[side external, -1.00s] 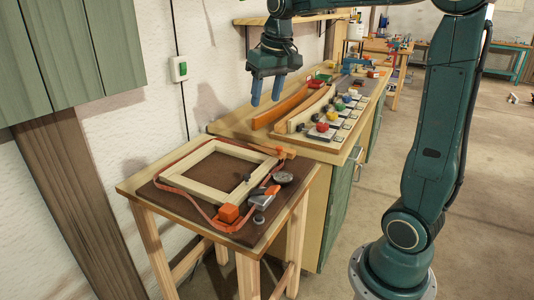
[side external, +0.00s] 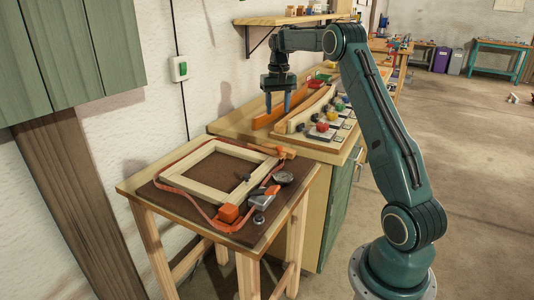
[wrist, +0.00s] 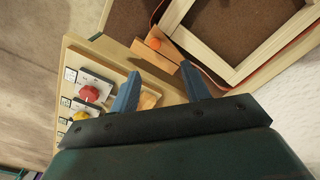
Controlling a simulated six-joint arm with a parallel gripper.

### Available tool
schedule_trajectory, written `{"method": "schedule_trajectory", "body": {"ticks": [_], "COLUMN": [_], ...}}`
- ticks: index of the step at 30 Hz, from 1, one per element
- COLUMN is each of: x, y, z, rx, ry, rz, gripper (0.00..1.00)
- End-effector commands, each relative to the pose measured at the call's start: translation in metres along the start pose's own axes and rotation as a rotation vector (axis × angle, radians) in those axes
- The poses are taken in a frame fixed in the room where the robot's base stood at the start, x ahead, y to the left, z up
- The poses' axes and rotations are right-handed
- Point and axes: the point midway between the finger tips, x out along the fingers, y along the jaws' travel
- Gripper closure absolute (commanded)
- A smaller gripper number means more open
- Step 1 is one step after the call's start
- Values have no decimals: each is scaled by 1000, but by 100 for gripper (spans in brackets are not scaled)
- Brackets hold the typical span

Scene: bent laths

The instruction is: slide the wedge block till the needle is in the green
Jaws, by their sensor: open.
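My gripper (side external: 278,103) is open and empty, fingers pointing down above the long bench; the fingers also show in the wrist view (wrist: 160,72).
A wooden frame (side external: 188,179) with an orange strap (side external: 172,188) around it and an orange corner block (side external: 228,213) lies on the small table. On the bench, a bent pale lath (side external: 311,110) stands beside coloured knobs, including a red one (wrist: 89,95).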

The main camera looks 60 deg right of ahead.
Motion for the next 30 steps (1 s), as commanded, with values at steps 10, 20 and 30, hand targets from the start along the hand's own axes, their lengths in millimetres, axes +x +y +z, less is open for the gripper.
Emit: {"method": "schedule_trajectory", "body": {"ticks": [10,20,30], "x": [14,27,72], "y": [13,13,13], "z": [-11,-10,-8], "rx": [28,27,27], "ry": [-16,-18,-21], "rz": [1,2,2], "gripper": [53,53,53]}}
